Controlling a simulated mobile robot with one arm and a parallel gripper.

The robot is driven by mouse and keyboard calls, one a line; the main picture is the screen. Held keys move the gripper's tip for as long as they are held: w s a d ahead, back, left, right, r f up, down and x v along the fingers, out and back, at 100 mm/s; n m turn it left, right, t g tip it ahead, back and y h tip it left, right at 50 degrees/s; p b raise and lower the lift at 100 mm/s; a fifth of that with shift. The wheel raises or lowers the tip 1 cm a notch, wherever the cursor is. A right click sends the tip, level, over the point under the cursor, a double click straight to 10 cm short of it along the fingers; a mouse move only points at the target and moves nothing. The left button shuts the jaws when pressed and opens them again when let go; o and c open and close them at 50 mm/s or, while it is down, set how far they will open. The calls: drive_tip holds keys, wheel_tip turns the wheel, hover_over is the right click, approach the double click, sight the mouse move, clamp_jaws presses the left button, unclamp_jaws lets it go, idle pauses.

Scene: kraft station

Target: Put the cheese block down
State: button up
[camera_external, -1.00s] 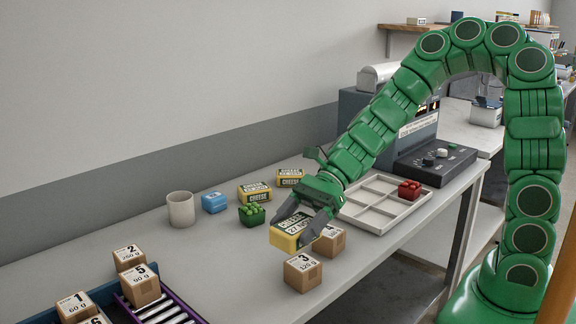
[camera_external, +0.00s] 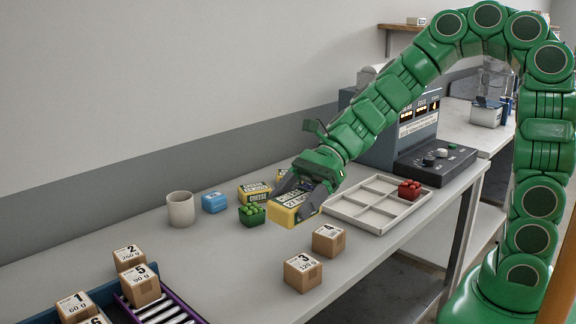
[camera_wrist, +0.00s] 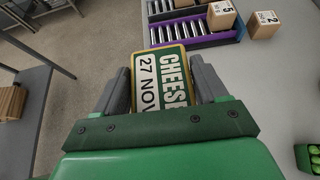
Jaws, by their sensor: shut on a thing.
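My gripper (camera_external: 300,196) is shut on a yellow cheese block (camera_external: 285,216) with a green and white label. The block is beside a green punnet (camera_external: 251,214) and in front of two other cheese blocks, one of which (camera_external: 254,192) shows clearly. Whether the held block touches the table is hard to tell. In the wrist view the held cheese block (camera_wrist: 161,82) sits between both fingers, its label reading CHEESE and 27 NOV.
A white divided tray (camera_external: 345,214) with a red punnet (camera_external: 409,190) lies to the right. Carton 4 (camera_external: 328,240) and carton 3 (camera_external: 302,272) stand in front. A white cup (camera_external: 181,209) and blue block (camera_external: 214,202) stand left.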

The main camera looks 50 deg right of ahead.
drive_tip(key=w+d+m+t, duration=0.3)
drive_tip(key=w+m+t, duration=0.1)
drive_tip(key=w, duration=0.8)
drive_tip(key=w+d+r+m+t+h, duration=0.1)
drive_tip(key=w+d+m+t+h, duration=0.9)
drive_tip(key=w+d, duration=1.1)
drive_tip(key=w+d+m+g+h, duration=0.3)
drive_tip(key=d+m+g+h, duration=0.2)
drive_tip(key=d+m+h, duration=0.85)
drive_tip(key=s+d+f+m+g, duration=0.1)
drive_tip(key=s+d+m+g, duration=0.9)
drive_tip(key=d, duration=0.6)
drive_tip(key=shift+n+t+h, duration=0.4)
drive_tip(key=shift+n+h, duration=0.05)
drive_tip(key=shift+n, duration=0.3)
drive_tip(key=shift+w+d+f, duration=0.6)
drive_tip(key=shift+w+f, duration=1.4)
drive_tip(key=shift+f, duration=0.35)
drive_tip(key=shift+w+d+f, duration=0.65)
drive_tip(key=shift+w+f, duration=1.3)
drive_tip(key=shift+f, duration=0.45)
drive_tip(key=shift+w+d+f, duration=0.6)
drive_tip(key=shift+w+f, duration=1.4)
drive_tip(key=shift+f, duration=0.35)
